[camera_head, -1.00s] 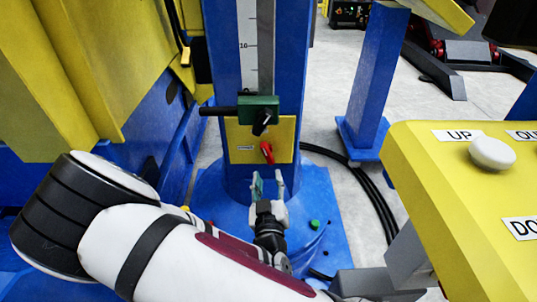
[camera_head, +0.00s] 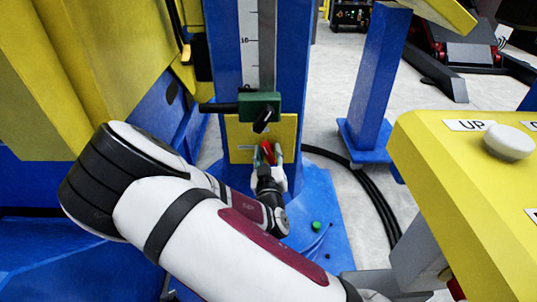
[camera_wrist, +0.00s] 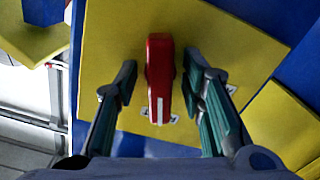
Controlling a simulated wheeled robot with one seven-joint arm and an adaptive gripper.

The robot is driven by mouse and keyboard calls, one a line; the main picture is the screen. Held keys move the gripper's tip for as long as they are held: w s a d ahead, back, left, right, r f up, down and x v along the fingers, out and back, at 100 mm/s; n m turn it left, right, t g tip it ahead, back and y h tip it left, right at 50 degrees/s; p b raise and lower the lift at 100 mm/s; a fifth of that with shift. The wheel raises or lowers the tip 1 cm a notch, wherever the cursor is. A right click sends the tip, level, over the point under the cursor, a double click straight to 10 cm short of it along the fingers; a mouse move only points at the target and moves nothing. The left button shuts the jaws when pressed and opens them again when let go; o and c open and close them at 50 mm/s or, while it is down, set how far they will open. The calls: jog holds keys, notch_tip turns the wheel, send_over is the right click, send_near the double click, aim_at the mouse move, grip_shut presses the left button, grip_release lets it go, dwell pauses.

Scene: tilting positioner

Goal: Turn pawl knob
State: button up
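The pawl knob looks to be the red lever-shaped knob (camera_head: 267,152) on a yellow plate (camera_head: 240,131) on the blue column. In the wrist view the red knob (camera_wrist: 160,75) points down the picture, a white line on its lower end. My gripper (camera_head: 265,160) is at the knob in the head view. In the wrist view my gripper (camera_wrist: 160,80) is open, one finger on each side of the knob, with a visible gap on both sides. White labels on the plate are partly covered by the knob and fingers.
Above the plate is a green block (camera_head: 259,106) with a black handle and a black knob, on the scaled blue column (camera_head: 224,60). A yellow button panel (camera_head: 440,160) stands close at right. Black cables (camera_head: 375,195) lie on the floor.

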grip_shut()
jog(key=shift+n, duration=0.4)
jog(key=n+p, duration=0.1)
jog(key=n, duration=0.5)
jog(key=shift+p, duration=0.4)
jog(key=n+p, duration=0.1)
jog(key=n, duration=0.6)
jog(key=shift+o, duration=0.3)
grip_release()
